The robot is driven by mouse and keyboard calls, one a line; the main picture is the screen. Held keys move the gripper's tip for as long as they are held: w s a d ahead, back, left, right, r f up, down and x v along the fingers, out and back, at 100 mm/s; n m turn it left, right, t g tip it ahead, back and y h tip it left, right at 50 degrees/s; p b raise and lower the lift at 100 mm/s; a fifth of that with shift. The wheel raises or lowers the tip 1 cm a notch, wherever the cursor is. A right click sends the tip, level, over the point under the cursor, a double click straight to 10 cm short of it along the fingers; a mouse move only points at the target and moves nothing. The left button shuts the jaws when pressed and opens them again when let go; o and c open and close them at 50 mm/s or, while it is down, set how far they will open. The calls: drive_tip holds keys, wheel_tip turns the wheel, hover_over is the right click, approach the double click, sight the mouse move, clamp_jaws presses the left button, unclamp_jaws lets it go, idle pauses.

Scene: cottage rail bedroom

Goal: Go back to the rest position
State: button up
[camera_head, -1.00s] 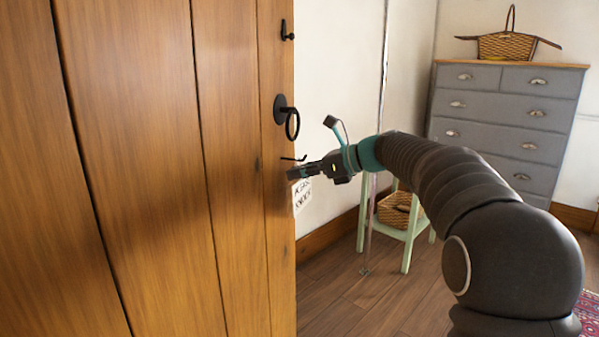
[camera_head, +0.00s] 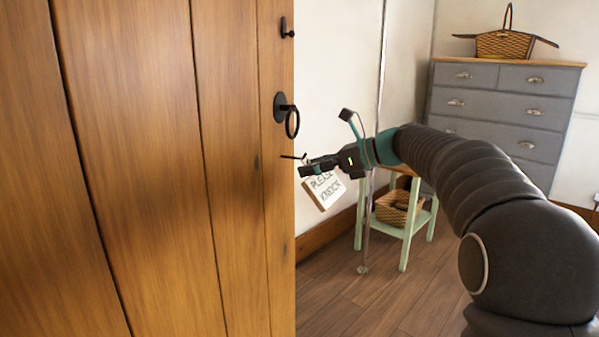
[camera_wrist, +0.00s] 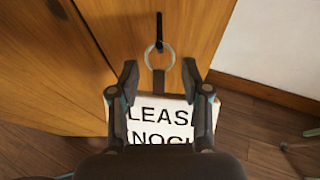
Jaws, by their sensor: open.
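A white sign (camera_head: 324,188) reading "PLEASE KNOCK" hangs tilted beside the edge of the wooden door (camera_head: 235,200). In the wrist view the sign (camera_wrist: 160,114) has a brown strap (camera_wrist: 158,82) and a metal ring (camera_wrist: 159,57). The ring meets the tip of a black hook (camera_wrist: 159,30) and appears to hang on it. The hook also shows in the head view (camera_head: 292,157). My gripper (camera_head: 306,170) is just below the hook. In the wrist view my gripper (camera_wrist: 159,78) is open, its fingers apart on either side of the strap. My gripper hides the sign's lower part there.
A black ring handle (camera_head: 291,122) is on the door above the hook. A green side table (camera_head: 405,236) with a wicker basket (camera_head: 396,209) stands behind my arm. A grey dresser (camera_head: 500,110) is at the back right. Wooden floor (camera_head: 350,300) is clear in front.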

drive_tip(key=f+v, duration=0.1)
drive_tip(key=v, duration=0.6)
drive_tip(key=s+d+f+n+h, duration=0.3)
drive_tip(key=f+n, duration=0.2)
drive_tip(key=f, duration=0.2)
drive_tip(key=s+d+f+n+h, duration=0.3)
drive_tip(key=s+d+f+n, duration=0.15)
drive_tip(key=f, duration=0.35)
drive_tip(key=s+d+f+n+h, duration=0.2)
drive_tip(key=s+n, duration=0.2)
drive_tip(key=s, duration=0.5)
drive_tip(key=s+d+f+n+t+h, duration=0.1)
drive_tip(key=s+d+f+n+h, duration=0.1)
drive_tip(key=s, duration=0.8)
drive_tip(key=s+d+f+n+h, duration=0.2)
drive_tip(key=s+n, duration=0.4)
drive_tip(key=s, duration=0.3)
drive_tip(key=shift+s+t+h, duration=0.25)
drive_tip(key=shift+t+h, duration=0.15)
drive_tip(key=shift+h, duration=0.3)
